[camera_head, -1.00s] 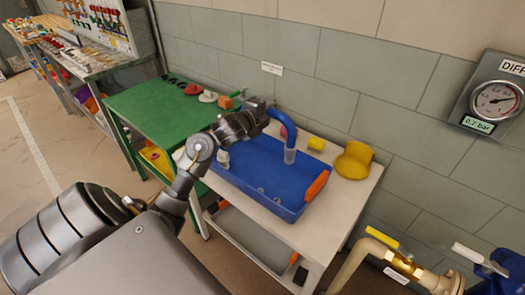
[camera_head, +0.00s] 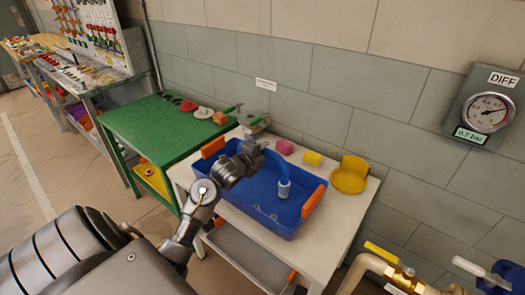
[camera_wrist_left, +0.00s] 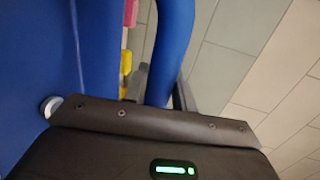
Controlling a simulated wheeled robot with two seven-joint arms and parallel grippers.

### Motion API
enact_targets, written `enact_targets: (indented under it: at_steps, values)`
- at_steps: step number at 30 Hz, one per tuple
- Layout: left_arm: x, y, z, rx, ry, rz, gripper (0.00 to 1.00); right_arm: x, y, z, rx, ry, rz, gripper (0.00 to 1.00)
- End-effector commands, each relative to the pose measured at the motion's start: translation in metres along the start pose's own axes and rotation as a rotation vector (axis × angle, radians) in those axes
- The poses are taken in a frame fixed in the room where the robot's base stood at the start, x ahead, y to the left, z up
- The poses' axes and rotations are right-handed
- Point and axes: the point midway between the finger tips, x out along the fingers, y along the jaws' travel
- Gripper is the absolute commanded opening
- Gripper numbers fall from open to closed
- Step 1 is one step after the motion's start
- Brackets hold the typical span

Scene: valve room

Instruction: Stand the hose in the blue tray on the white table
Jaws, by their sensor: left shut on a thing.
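The blue hose (camera_head: 277,164) is held in my left gripper (camera_head: 256,150). It bends over to the right and its pale, cuffed end (camera_head: 284,188) points down inside the outline of the blue tray (camera_head: 235,205). I cannot tell whether that end touches the tray floor. The tray has orange handles and stands on the white table (camera_head: 345,205). In the left wrist view the hose (camera_wrist_left: 171,50) runs up beside the gripper, with the blue tray (camera_wrist_left: 40,60) at left. The fingertips are mostly hidden. My right gripper is not in view.
Small clear pieces (camera_head: 273,217) lie in the tray. Behind it are a pink block (camera_head: 285,147), a yellow block (camera_head: 312,158) and a yellow holder (camera_head: 350,176). A green table (camera_head: 150,125) stands left. Pipes with a yellow-handled valve (camera_head: 390,258) are at front right.

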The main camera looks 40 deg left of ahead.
Motion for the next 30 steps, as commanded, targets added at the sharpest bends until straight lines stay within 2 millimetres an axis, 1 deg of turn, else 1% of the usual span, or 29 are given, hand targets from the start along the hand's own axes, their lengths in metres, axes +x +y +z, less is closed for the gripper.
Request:
enact_targets:
  at_steps: [2,6,7,11,12,18,22,26,30]
  values:
    - [0.000,-0.002,0.000,0.000,0.000,-0.003,0.00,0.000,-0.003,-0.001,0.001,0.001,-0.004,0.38]
    - [0.001,0.002,0.000,0.000,0.000,-0.003,0.00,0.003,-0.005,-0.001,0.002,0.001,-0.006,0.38]
    - [0.001,0.003,0.000,0.000,0.000,0.000,0.29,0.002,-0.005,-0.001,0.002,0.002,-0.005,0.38]
    - [0.000,0.002,0.000,0.000,0.000,0.000,0.46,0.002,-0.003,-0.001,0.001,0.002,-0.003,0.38]
    - [0.000,0.002,0.000,0.000,0.000,0.000,0.48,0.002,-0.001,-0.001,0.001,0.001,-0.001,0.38]
    - [0.000,0.002,0.000,0.000,0.000,0.000,0.48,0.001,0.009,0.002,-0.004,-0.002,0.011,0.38]
    - [-0.002,-0.002,0.000,0.000,0.000,-0.001,0.48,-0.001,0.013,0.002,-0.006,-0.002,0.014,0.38]
    - [-0.019,0.000,0.001,0.003,-0.001,0.000,0.48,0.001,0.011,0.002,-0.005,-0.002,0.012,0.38]
    - [-0.049,0.001,0.000,0.005,0.001,0.000,0.48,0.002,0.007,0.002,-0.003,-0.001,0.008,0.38]
